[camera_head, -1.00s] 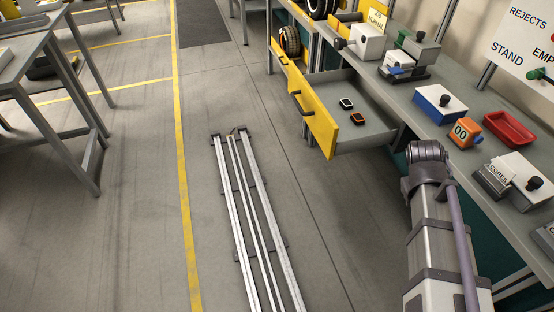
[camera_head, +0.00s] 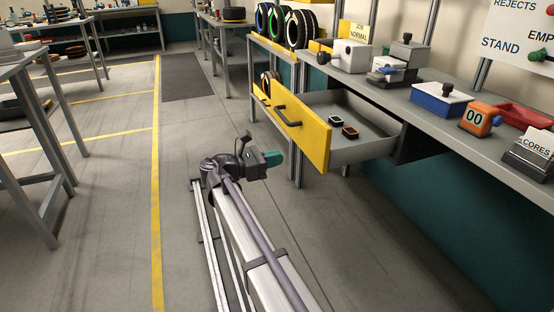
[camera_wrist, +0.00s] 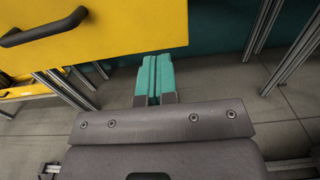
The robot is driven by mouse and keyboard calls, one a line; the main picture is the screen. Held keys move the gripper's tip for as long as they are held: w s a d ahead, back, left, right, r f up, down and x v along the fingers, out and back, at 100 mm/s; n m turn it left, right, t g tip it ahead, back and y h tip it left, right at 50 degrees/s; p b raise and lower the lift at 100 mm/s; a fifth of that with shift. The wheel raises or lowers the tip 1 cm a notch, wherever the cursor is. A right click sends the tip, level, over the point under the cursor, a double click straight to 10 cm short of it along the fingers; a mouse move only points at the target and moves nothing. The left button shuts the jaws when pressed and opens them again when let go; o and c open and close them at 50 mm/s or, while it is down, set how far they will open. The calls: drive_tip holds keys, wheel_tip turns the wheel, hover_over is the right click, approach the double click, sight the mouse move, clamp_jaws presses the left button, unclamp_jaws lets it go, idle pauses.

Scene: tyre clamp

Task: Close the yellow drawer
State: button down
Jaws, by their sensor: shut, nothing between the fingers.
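The yellow drawer (camera_head: 303,133) is pulled out from under the workbench. Its dark handle (camera_head: 287,113) is on the yellow front, and two small watch-like items, one white (camera_head: 336,121) and one orange (camera_head: 350,132), lie inside. My gripper (camera_head: 272,159) is to the left of the drawer front in the head view, lower than its top edge. In the wrist view, the teal fingers (camera_wrist: 155,76) are shut together with nothing between them. The drawer front (camera_wrist: 120,25) and handle (camera_wrist: 45,27) fill the upper left there. I cannot tell whether the fingertips touch the drawer.
The bench top (camera_head: 420,97) carries a blue box (camera_head: 438,98), an orange counter (camera_head: 474,118) and a red tray (camera_head: 512,116). Tyres (camera_head: 285,25) stand at the back.

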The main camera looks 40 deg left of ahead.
sight(317, 149)
drive_tip(key=x, duration=1)
drive_tip(key=shift+w+d, duration=0.15)
drive_tip(key=shift+w, duration=0.2)
drive_tip(key=shift+w+d, duration=0.2)
drive_tip(key=shift+w, duration=0.2)
drive_tip(key=x, duration=2.3)
drive_tip(key=shift+w, duration=0.15)
drive_tip(key=shift+w+d, duration=0.1)
drive_tip(key=shift+w, duration=0.25)
drive_tip(key=v, duration=1.4)
